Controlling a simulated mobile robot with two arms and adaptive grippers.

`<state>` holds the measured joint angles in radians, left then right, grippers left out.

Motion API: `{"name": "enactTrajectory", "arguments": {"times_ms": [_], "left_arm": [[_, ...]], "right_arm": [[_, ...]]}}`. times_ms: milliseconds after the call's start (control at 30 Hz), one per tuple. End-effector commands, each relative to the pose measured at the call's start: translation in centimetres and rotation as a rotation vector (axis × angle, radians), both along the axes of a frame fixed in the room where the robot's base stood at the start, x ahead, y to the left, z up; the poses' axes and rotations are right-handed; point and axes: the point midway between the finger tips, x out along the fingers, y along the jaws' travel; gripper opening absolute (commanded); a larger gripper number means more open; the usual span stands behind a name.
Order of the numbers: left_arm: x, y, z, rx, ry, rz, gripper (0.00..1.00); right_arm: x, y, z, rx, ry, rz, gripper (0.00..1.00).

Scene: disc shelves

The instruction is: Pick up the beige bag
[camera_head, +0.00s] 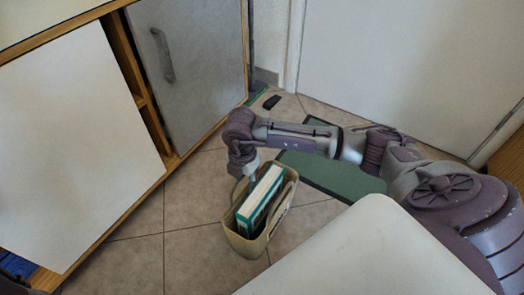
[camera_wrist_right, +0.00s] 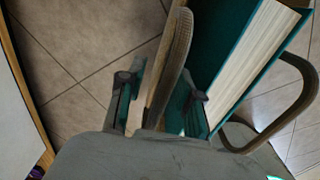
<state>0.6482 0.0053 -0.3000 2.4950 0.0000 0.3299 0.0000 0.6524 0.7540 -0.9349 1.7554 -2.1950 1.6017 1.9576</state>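The beige bag (camera_head: 243,243) stands upright on the tiled floor, with a thick green book with white pages (camera_head: 262,197) sticking out of its top. My right gripper (camera_head: 243,172) reaches down to the bag's left rear side. In the wrist view, the right gripper (camera_wrist_right: 160,95) has its fingers apart, one on each side of a bag handle (camera_wrist_right: 172,70). A gap shows between the left finger and the handle; contact at the right finger is unclear. The green book (camera_wrist_right: 228,60) is just right of the right finger. My left gripper is not in view.
A wooden cabinet with a white panel (camera_head: 75,140) and a grey door with a handle (camera_head: 190,65) stands left of the bag. A green mat (camera_head: 330,172) lies behind it, before a white door (camera_head: 410,70). A pale surface (camera_head: 370,255) fills the front right.

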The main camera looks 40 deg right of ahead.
Motion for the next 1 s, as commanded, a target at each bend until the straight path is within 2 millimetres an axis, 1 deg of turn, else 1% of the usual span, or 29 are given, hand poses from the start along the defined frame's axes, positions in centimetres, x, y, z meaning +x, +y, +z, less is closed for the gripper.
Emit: {"name": "enactTrajectory", "arguments": {"times_ms": [33,100,200,500,533,733,1000], "left_arm": [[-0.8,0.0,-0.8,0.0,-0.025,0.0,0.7],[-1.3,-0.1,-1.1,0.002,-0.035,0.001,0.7],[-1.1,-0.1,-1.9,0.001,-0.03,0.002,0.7],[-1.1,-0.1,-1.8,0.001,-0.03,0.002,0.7],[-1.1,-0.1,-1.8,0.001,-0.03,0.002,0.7],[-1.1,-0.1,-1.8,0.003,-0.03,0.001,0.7],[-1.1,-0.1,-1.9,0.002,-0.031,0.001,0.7]], "right_arm": [[-0.1,0.2,-1.5,0.0,0.0,0.001,0.34],[-0.2,0.3,-2.3,0.0,0.001,0.001,0.34],[-0.2,0.2,-3.2,0.0,0.0,0.0,0.34],[-0.2,0.3,-3.3,0.001,0.0,0.0,0.34],[-0.2,0.2,-3.3,0.001,0.0,0.0,0.33],[-0.2,0.3,-3.3,0.001,0.0,0.0,0.0],[-0.1,0.3,-3.3,0.001,-0.001,0.0,0.0]]}}
